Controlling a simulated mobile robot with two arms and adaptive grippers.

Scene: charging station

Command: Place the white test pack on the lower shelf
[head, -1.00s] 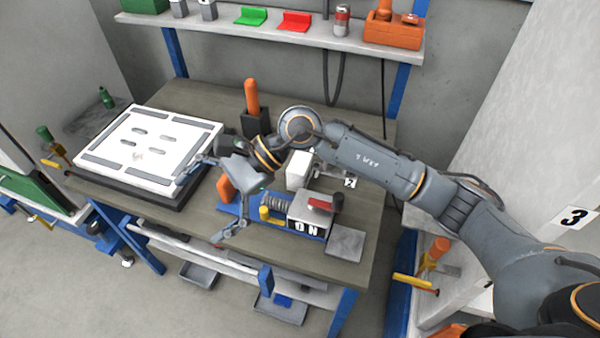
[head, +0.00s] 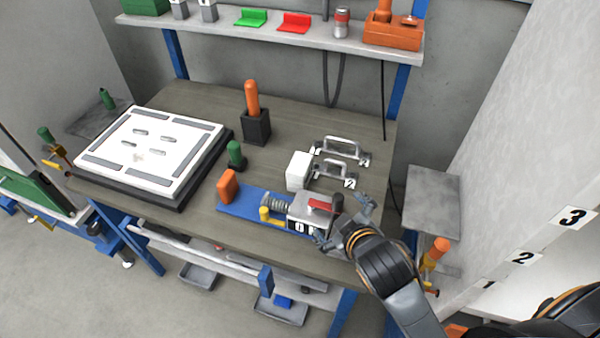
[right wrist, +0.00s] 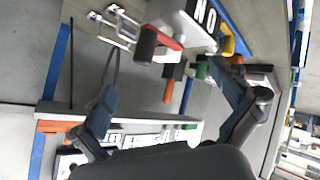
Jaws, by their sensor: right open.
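A small white block (head: 299,170), which fits the white test pack, stands on the workbench behind the ON switch box. My right gripper (head: 345,220) is open and empty near the bench's right front corner, beside the switch box and apart from the white block. The lower shelf (head: 240,268) runs beneath the bench top and is partly hidden by the bench's front edge. My left gripper is not in view.
A large white panel (head: 150,150) lies on a dark base at the bench's left. The switch box (head: 310,212) with a red lever sits on a blue plate. Two numbered handles (head: 340,148), a black holder (head: 256,127) with an orange grip and a green knob (head: 235,155) stand nearby.

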